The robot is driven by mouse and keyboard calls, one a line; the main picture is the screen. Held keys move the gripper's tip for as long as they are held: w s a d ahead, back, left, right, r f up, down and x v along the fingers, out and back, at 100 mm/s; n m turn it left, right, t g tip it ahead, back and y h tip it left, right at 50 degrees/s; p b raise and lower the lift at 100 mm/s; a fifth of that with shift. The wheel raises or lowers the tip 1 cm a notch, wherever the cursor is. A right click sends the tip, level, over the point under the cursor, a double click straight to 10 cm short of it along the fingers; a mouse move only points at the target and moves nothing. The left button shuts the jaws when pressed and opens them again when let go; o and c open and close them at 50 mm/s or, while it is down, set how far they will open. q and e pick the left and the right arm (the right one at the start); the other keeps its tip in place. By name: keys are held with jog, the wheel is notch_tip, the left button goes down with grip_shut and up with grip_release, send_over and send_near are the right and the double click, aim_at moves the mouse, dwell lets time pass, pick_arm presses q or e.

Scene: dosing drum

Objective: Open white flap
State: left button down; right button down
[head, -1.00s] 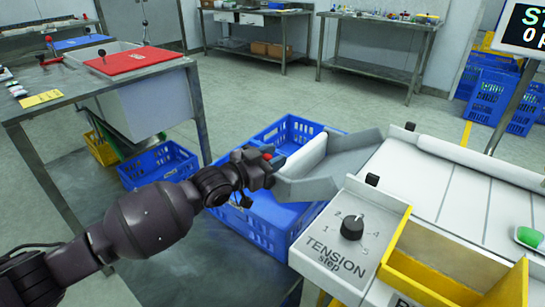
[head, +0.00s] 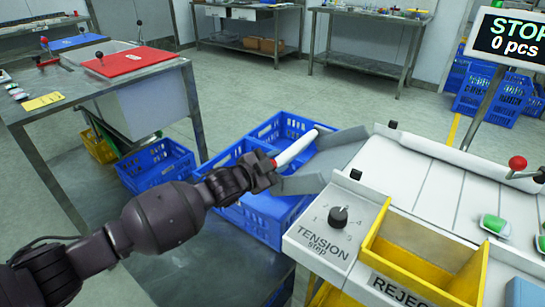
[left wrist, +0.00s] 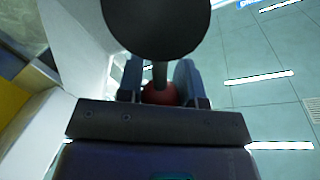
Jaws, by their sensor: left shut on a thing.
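The white flap (head: 297,147) is a narrow panel across the outer end of the grey chute (head: 335,157), above a blue crate. It looks tilted, with its long edge showing. A red knob (head: 274,163) sits at its near end. My left gripper (head: 268,171) is at this knob and shut on it; its fingers partly hide the knob. In the left wrist view the red knob (left wrist: 160,95) lies between the two fingers, partly covered by a dark round shape. My right gripper is not in view.
Blue crates (head: 262,220) stand below the chute. The machine's tension panel (head: 325,228) and yellow reject bin (head: 420,258) are at the right. A steel table (head: 90,95) with a red board stands at left. The display (head: 508,38) reads STOP, 0 pcs.

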pick_arm(q)
jog(key=shift+s+d+m, duration=0.1)
jog(key=shift+d+m, duration=0.1)
jog(key=shift+m, duration=0.2)
jog(key=shift+f+p, duration=0.25)
jog(key=shift+p, duration=0.05)
jog(key=shift+s, duration=0.1)
jog(key=c, duration=0.8)
grip_release()
jog(key=shift+f, duration=0.1)
jog(key=shift+d, duration=0.1)
jog(key=shift+s, duration=0.15)
